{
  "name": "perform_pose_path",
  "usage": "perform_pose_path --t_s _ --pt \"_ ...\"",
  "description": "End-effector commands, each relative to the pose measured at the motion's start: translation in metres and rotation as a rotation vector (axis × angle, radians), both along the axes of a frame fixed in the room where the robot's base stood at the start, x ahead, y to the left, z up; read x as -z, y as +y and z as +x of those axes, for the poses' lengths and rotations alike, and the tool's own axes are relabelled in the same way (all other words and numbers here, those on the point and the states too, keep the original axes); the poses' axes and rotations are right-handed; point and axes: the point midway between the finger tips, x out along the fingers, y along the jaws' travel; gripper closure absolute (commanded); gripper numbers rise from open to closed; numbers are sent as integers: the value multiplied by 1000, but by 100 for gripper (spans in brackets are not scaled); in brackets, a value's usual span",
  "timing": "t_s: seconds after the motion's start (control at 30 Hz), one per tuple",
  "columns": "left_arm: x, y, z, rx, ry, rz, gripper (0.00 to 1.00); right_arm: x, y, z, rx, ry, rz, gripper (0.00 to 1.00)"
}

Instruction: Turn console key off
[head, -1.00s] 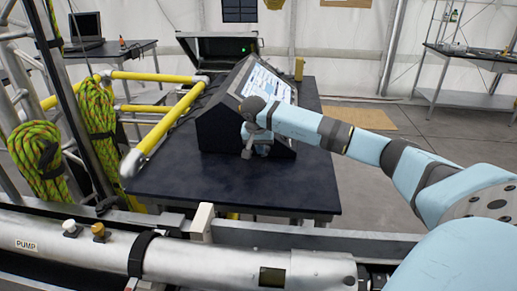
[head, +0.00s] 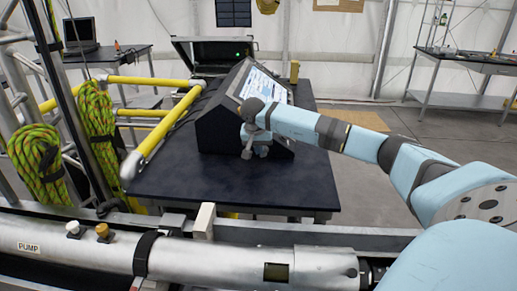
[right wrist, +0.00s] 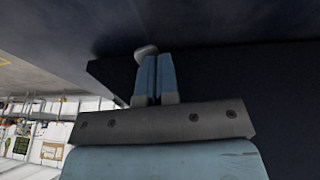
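A black console (head: 215,125) with a lit, sloping screen (head: 264,84) stands on a dark table (head: 190,185). My right gripper (head: 250,148) is low at the console's front face. In the right wrist view its two blue fingers (right wrist: 157,78) lie close together with only a thin dark gap. A small grey rounded piece (right wrist: 147,51), perhaps the key, shows at the tip of the left finger. I cannot tell whether it is held or only touched. The key is not clearly visible in the head view. My left gripper is not in view.
A yellow rail (head: 160,140) runs along the table's left side. Green ropes (head: 38,160) hang at the left. A metal pipe marked PUMP (head: 200,262) crosses the foreground. An open black case (head: 213,50) sits behind the console. The table's front part is bare.

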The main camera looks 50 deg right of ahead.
Motion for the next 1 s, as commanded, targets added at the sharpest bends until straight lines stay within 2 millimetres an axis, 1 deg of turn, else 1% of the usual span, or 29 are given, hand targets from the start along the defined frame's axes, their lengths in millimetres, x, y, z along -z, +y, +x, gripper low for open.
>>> perform_pose_path --t_s 0.03,0.57,1.0 --pt "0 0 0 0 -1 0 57 6 1 -1 -2 9 2 100" --pt "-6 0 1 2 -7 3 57 10 5 5 -1 7 1 100" --pt "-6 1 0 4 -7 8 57 19 7 9 -1 5 0 100"
